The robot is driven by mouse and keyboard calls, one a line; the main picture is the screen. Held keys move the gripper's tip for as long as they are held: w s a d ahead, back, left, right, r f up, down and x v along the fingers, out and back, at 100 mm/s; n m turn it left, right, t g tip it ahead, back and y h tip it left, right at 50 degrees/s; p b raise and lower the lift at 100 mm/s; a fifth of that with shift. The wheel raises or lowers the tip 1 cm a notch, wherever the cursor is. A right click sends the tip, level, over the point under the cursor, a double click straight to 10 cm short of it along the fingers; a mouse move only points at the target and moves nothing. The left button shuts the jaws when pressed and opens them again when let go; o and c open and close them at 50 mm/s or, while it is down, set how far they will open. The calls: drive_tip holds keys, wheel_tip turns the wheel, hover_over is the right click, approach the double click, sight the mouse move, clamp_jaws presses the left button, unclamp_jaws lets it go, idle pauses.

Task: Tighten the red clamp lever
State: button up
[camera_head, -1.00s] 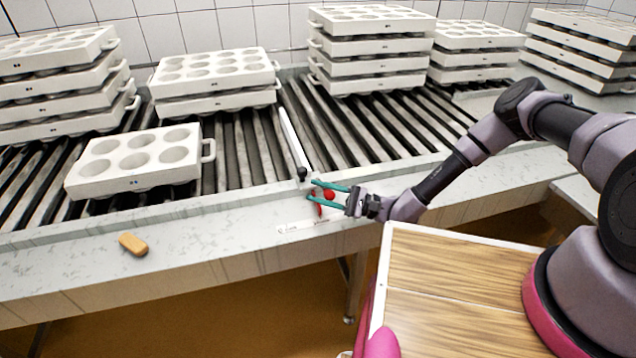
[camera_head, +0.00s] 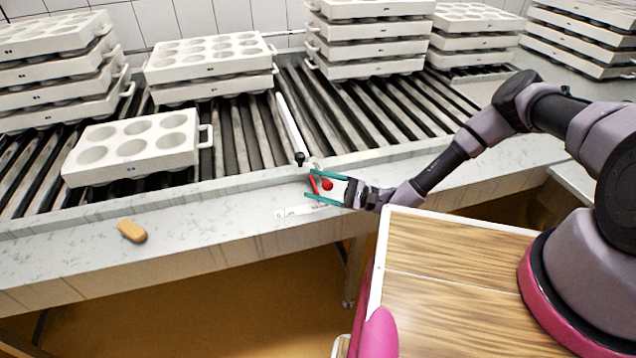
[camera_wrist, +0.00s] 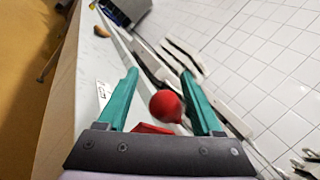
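The red clamp lever (camera_head: 314,184) sits on the front ledge of the conveyor, close to the end of a white bar (camera_head: 290,128). Its round red knob (camera_head: 327,185) lies between the fingers of my gripper (camera_head: 308,183) in the head view. In the wrist view the red knob (camera_wrist: 166,106) shows between the two teal fingers of my gripper (camera_wrist: 160,84), nearer the right finger. The fingers are spread apart, and I cannot tell whether either one touches the knob. Part of the lever's red body (camera_wrist: 152,128) is hidden behind the gripper's dark palm.
A white label strip (camera_head: 299,211) is on the ledge below the lever. A tan block (camera_head: 131,231) lies on the ledge at left. A white mould (camera_head: 135,146) and several mould stacks (camera_head: 368,45) stand on the rollers. The ledge between block and lever is clear.

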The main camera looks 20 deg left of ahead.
drive_tip(key=shift+w, duration=0.15)
drive_tip(key=shift+d, duration=0.25)
drive_tip(key=v, duration=1)
drive_tip(key=shift+d+f, duration=0.1)
drive_tip(key=w+d+r+n+g+h, duration=0.15)
drive_tip(key=d+r+h, duration=0.35)
drive_tip(key=r, duration=0.5)
drive_tip(key=w+d+r+n+h, duration=0.35)
drive_tip(key=d+r, duration=0.25)
drive_tip(key=r, duration=0.3)
drive_tip(key=w+d+r+n+h, duration=0.15)
drive_tip(key=d+r+h, duration=0.35)
drive_tip(key=r, duration=0.5)
drive_tip(key=s+d+r+t+h, duration=0.1)
drive_tip(key=s+d+r+t, duration=0.2)
drive_tip(key=r, duration=0.5)
drive_tip(key=s+d+r+m+t+h, duration=0.1)
drive_tip(key=s+d+r+t+h, duration=0.1)
drive_tip(key=s+d+r+t, duration=0.2)
drive_tip(key=s+d+r+m+t+h, duration=0.1)
drive_tip(key=s+d+r+t, duration=0.3)
drive_tip(key=r, duration=0.7)
drive_tip(key=s+d+h, duration=0.1)
drive_tip(key=s+d, duration=0.1)
drive_tip(key=d, duration=0.1)
drive_tip(key=shift+s+d+r, duration=0.15)
drive_tip(key=shift+d+r, duration=0.2)
drive_tip(key=shift+d, duration=0.05)
